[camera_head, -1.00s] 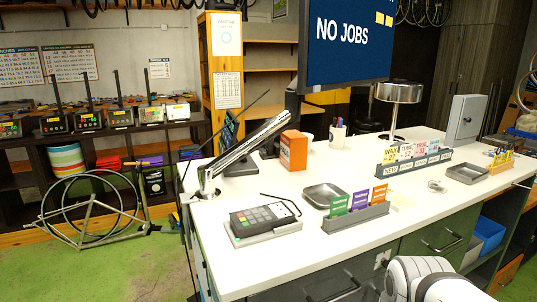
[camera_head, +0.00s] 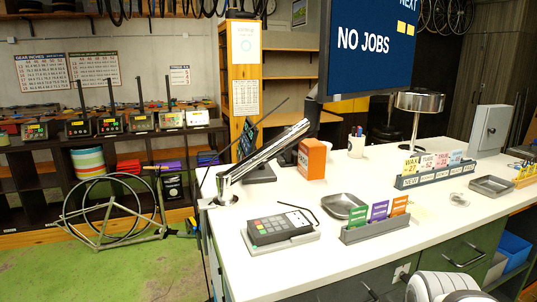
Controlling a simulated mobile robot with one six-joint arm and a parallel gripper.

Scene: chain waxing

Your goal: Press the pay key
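A dark payment terminal (camera_head: 281,228) with a keypad of grey and a few coloured keys lies on a grey base near the front left of the white counter (camera_head: 240,262). A dark cable curves from its back right. The key labels are too small to read, so I cannot tell which one is the pay key. A white and grey rounded part of my arm (camera_head: 445,287) shows at the bottom edge, right of the terminal and apart from it. My gripper is not in view.
A silver slanted stand arm (camera_head: 262,160) rises behind the terminal. A metal dish (camera_head: 343,205) and a grey holder with coloured cards (camera_head: 375,229) stand to its right. An orange box (camera_head: 312,158) and a "NO JOBS" screen (camera_head: 372,45) are farther back. The counter in front is clear.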

